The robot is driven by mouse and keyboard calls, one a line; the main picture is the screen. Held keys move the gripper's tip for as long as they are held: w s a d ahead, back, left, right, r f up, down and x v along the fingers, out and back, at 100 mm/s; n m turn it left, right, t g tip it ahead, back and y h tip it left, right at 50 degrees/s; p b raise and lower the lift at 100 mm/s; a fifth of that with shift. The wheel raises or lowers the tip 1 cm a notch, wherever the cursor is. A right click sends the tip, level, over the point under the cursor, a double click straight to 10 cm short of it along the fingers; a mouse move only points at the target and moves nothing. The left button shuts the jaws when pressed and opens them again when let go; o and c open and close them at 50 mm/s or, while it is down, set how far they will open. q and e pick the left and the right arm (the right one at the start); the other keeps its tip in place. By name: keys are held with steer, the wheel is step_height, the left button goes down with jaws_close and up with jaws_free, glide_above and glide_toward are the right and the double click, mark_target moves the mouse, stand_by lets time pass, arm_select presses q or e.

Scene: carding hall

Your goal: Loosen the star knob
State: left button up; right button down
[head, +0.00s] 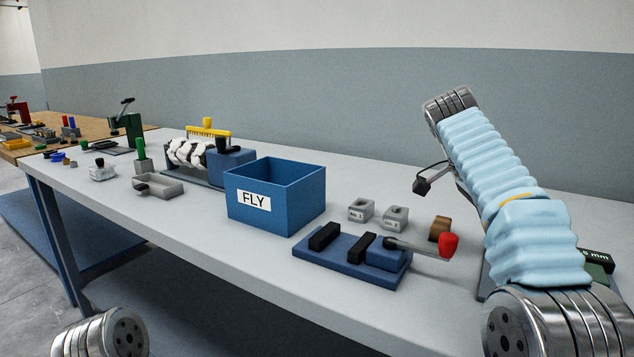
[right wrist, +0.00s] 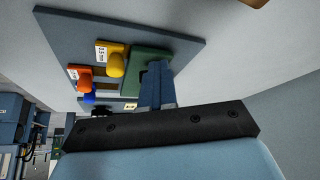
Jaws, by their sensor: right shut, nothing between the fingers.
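I cannot pick out a star knob for certain in either view. A dark knob-like part (head: 222,145) sits on the blue block beside the white-wrapped roller (head: 187,152) in the head view; its shape is too small to tell. My left gripper is out of view.
The blue FLY box (head: 272,195) stands mid-table. The grey board (right wrist: 185,45) carries yellow (right wrist: 116,65) and orange (right wrist: 84,85) pieces.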

steer(key=shift+s+f, duration=0.2)
steer(key=shift+f, duration=0.25)
stand_by(0.4)
steer(key=shift+s+a+r+b, duration=0.1)
steer(key=shift+s+r+b, duration=0.1)
steer(key=shift+s+b, duration=0.5)
steer(key=shift+s, duration=0.4)
steer(key=shift+d+r, duration=0.1)
steer(key=shift+d, duration=0.1)
steer(key=shift+s+a, duration=0.1)
steer(key=shift+a, duration=0.05)
steer(key=shift+a, duration=0.15)
step_height(320, 180, up, 6)
steer(key=p, duration=0.3)
steer(key=shift+a, duration=0.15)
